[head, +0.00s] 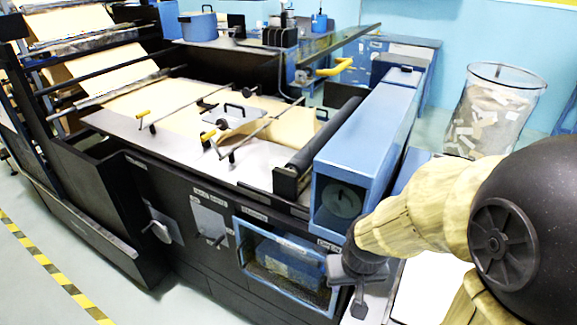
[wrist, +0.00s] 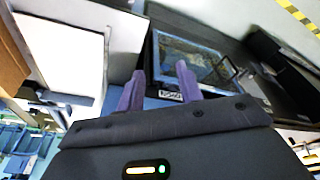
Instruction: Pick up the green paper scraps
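I see no green paper scraps in either view. A clear bin (head: 500,92) at the upper right of the head view holds many crumpled scraps (head: 478,120), which look tan and whitish. My gripper (head: 358,305) hangs in front of the machine at the lower right of the head view, to the right of its blue-framed window. In the wrist view my gripper (wrist: 158,72) shows two purple fingers standing apart with nothing between them. The blue-framed window (wrist: 192,58) lies beyond the fingertips.
A large machine with a brown paper sheet (head: 180,110) on its bed fills the middle. A long blue housing (head: 372,135) runs along its right side. A white panel (head: 432,290) lies below my arm. Floor with a yellow-black stripe (head: 62,280) is clear at left.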

